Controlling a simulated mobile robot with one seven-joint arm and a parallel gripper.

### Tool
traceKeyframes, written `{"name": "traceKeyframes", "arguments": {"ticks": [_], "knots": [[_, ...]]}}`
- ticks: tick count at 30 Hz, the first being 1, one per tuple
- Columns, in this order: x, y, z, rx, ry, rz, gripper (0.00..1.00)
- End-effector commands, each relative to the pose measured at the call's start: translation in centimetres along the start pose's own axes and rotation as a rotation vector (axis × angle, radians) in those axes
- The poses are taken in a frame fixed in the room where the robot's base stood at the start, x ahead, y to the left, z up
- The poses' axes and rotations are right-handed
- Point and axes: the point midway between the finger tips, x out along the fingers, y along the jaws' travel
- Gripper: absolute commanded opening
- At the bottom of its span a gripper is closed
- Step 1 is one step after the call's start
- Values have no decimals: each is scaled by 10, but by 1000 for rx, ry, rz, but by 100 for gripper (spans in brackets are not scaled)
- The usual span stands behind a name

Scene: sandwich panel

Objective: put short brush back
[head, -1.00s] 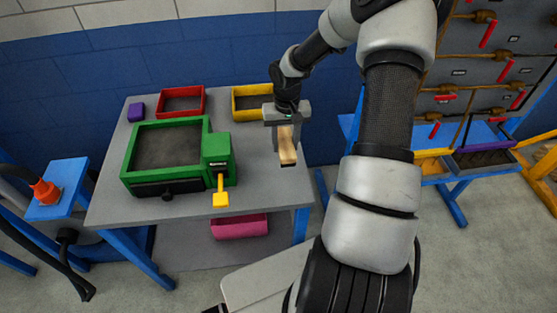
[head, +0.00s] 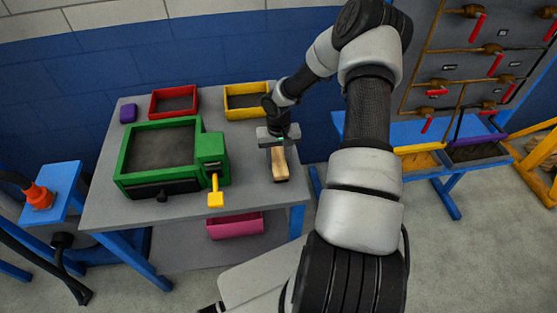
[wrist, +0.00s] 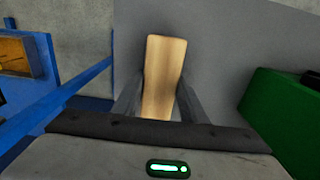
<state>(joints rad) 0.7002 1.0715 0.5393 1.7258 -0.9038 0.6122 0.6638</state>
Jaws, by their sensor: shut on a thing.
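The short brush shows as a light wooden handle (head: 279,164) in the head view, over the right end of the grey table (head: 247,185). My gripper (head: 279,143) is above the table and shut on the handle. In the wrist view, the handle (wrist: 163,75) stands between the two fingers of my gripper (wrist: 160,105). The bristles are not visible in either view. I cannot tell whether the brush touches the tabletop.
A green machine (head: 122,160) with a yellow lever (head: 215,195) stands left of the brush. A yellow bin (head: 246,114), a red bin (head: 152,105) and a purple block (head: 128,113) are at the back. A pink bin (head: 236,227) sits below. The front right tabletop is clear.

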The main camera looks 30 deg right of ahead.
Motion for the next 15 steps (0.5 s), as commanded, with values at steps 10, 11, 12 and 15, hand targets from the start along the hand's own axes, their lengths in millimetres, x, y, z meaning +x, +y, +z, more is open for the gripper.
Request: {"name": "traceKeyframes", "arguments": {"ticks": [10, 11, 12, 15], "knots": [[2, 0, 0, 0, -1, 0, 57], [2, 0, 0, 0, 0, 0, 57], [2, 0, 0, 0, 0, 0, 57], [1, 0, 0, 0, 0, 0, 57]]}}
